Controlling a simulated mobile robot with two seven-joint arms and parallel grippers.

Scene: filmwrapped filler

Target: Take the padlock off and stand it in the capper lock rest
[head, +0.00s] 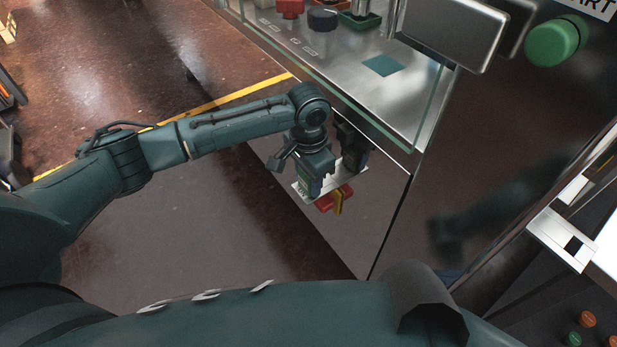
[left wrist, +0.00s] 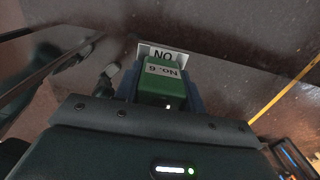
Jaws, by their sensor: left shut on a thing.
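A green padlock (left wrist: 163,84) with a white "No. 6" label sits between the fingers of my left gripper in the left wrist view. My left gripper (head: 331,177) is shut on the padlock, low against the side of the steel machine. In the head view the fingers mostly hide the padlock. A white plate (left wrist: 150,50) with partly covered lettering lies just behind the padlock. A red and yellow switch handle (head: 338,200) shows below the gripper. The shackle is hidden, so I cannot tell whether it is still through the switch. I cannot clearly identify the lock rest.
The steel machine deck (head: 400,105) above the gripper has a clear guard edge, a teal square (head: 383,65) and several small parts at the back. A green button (head: 552,43) is at the upper right. A white bracket (head: 562,238) is at the right. Open floor lies left.

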